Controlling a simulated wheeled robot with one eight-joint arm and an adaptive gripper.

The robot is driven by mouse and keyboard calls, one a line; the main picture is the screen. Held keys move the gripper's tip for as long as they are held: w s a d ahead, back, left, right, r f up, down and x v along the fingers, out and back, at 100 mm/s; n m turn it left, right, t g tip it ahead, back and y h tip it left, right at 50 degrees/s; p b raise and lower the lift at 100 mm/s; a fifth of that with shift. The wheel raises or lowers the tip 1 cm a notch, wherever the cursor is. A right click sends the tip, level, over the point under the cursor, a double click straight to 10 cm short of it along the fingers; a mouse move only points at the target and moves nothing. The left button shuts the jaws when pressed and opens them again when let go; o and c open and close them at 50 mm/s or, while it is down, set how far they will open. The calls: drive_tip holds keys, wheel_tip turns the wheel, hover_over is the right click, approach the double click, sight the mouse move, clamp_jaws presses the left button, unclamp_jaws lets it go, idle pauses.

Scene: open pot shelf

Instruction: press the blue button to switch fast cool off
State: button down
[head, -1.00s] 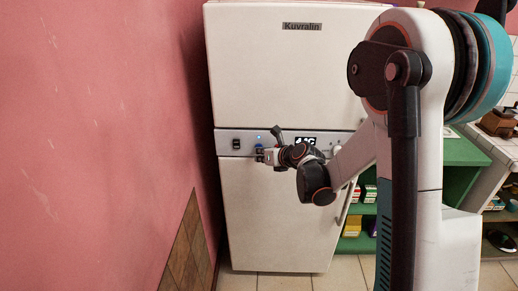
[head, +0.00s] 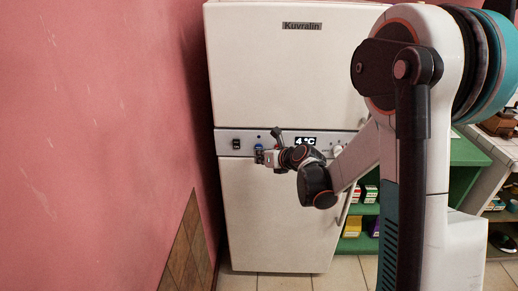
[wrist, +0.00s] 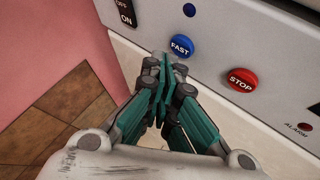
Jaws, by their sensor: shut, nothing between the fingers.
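The blue FAST button (wrist: 181,45) is on the fridge's control strip, with a small dark blue lamp (wrist: 189,10) above it that looks unlit. My gripper (wrist: 165,62) is shut and empty. In the wrist view its fingertips are just below and left of the button, and a small gap seems to lie between them. In the head view my gripper (head: 262,157) is in front of the strip, and the blue button (head: 259,147) shows just above it.
A red STOP button (wrist: 241,80) is right of the blue one, and an ALARM lamp (wrist: 306,127) is farther right. An on/off switch (wrist: 125,12) is to the left. The display (head: 306,141) reads 4 °C. A pink wall (head: 95,140) stands left of the fridge (head: 275,215).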

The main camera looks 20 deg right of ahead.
drive_tip(key=s, duration=0.2)
drive_tip(key=s+a, duration=0.2)
drive_tip(key=s, duration=0.1)
drive_tip(key=shift+s, duration=0.3)
drive_tip(key=s+a+r+n+g+h, duration=0.1)
drive_tip(key=s+r+n, duration=0.3)
drive_tip(key=s+n, duration=0.4)
drive_tip(key=s+a+r+n+g+h, duration=0.15)
drive_tip(key=s+r+n, duration=0.35)
drive_tip(key=n, duration=0.5)
drive_tip(key=s+d+n+g+h, duration=0.1)
drive_tip(key=s+d+n+g, duration=0.1)
drive_tip(key=s+n, duration=1.4)
drive_tip(key=shift+s+d+f, duration=0.2)
drive_tip(key=shift+s+d, duration=0.15)
drive_tip(key=shift+s, duration=0.15)
drive_tip(key=shift+h, duration=0.25)
